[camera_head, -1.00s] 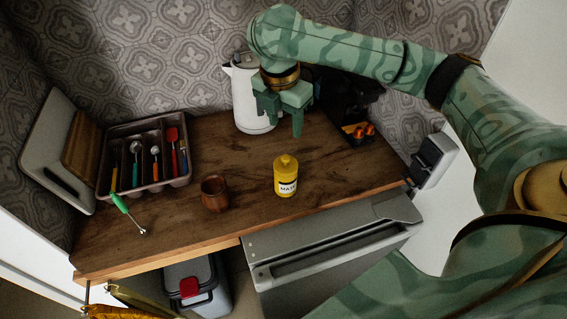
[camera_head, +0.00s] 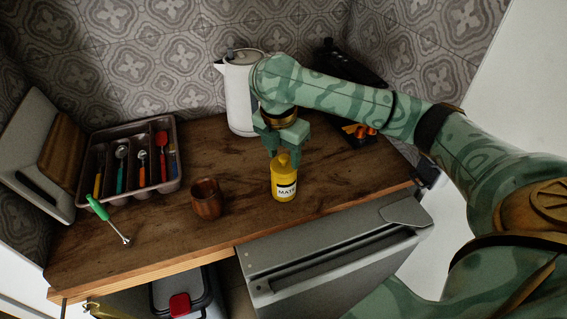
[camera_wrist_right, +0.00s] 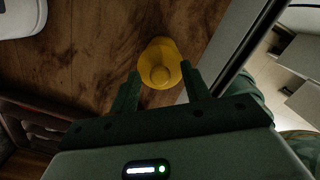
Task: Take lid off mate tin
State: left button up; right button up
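The yellow mate tin (camera_head: 284,185) stands upright on the wooden counter, its label facing me. Its yellow lid (camera_head: 283,161) is on top; in the right wrist view the lid knob (camera_wrist_right: 160,75) shows from above. My right gripper (camera_head: 284,155) is open and points down at the top of the tin. In the right wrist view its two fingertips lie on either side of the lid, apart from each other. I cannot tell whether either finger touches it. My left gripper is not in view.
A brown wooden cup (camera_head: 207,199) stands left of the tin. A white kettle (camera_head: 238,95) is behind, and a dark machine (camera_head: 352,75) is at the back right. The counter (camera_head: 150,250) is clear in front.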

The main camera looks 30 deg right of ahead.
grip_shut()
